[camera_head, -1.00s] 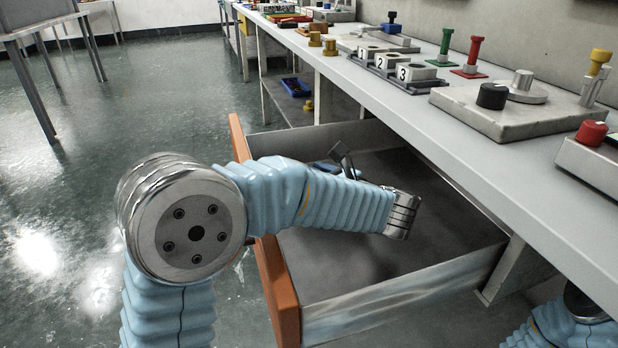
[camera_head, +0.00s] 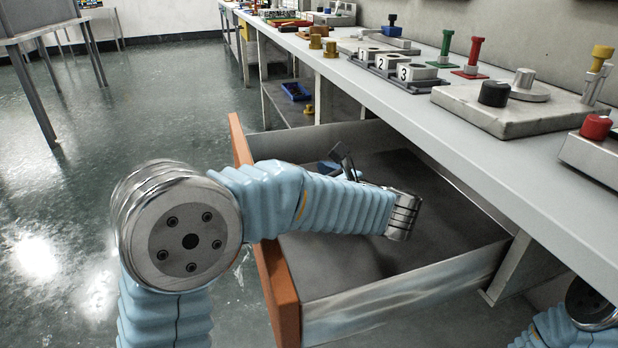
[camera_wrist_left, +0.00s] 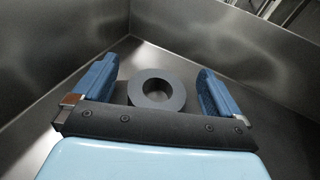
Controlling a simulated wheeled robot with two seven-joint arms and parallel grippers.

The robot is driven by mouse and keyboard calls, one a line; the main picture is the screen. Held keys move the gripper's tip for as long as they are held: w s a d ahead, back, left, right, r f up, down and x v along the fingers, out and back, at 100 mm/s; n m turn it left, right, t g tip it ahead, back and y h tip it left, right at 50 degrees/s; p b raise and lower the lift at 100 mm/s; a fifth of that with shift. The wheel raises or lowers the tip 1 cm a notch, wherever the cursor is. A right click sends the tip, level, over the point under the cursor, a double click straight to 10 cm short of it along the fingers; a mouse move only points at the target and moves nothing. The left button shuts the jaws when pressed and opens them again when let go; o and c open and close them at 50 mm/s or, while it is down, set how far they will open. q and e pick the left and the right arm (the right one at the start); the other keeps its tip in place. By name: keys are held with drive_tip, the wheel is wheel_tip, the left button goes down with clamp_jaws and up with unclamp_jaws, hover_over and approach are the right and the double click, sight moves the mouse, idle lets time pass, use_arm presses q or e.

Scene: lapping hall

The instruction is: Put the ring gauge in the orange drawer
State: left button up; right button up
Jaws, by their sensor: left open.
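The orange-fronted drawer (camera_head: 278,290) stands pulled out below the bench. My left arm reaches over its front, and my left gripper (camera_head: 338,160) is inside the drawer, partly hidden by my arm. In the left wrist view my left gripper (camera_wrist_left: 152,88) is open, its two blue fingers apart. The dark grey ring gauge (camera_wrist_left: 172,101) lies flat on the drawer floor, seen between the fingers and not visibly touching either. The ring gauge is hidden in the head view. My right gripper is not in view.
The bench top (camera_head: 455,130) runs above the drawer on the right. It holds numbered blocks (camera_head: 385,66), green and red plug gauges and a stone plate (camera_head: 500,108) with a black knob. A blue tray (camera_head: 296,91) sits on a lower shelf. Open floor lies left.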

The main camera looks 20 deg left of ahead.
use_arm(q)
drive_tip(key=shift+f, duration=0.65)
drive_tip(key=r+p, duration=0.1)
drive_tip(key=p, duration=0.2)
drive_tip(key=shift+r, duration=0.4)
drive_tip(key=b+v, duration=0.1)
drive_tip(key=v, duration=0.5)
drive_tip(key=shift+d+f, duration=0.1)
drive_tip(key=shift+d, duration=0.15)
drive_tip(key=shift+s+d+r, duration=0.2)
drive_tip(key=shift+s+d, duration=0.15)
drive_tip(key=shift+d, duration=0.05)
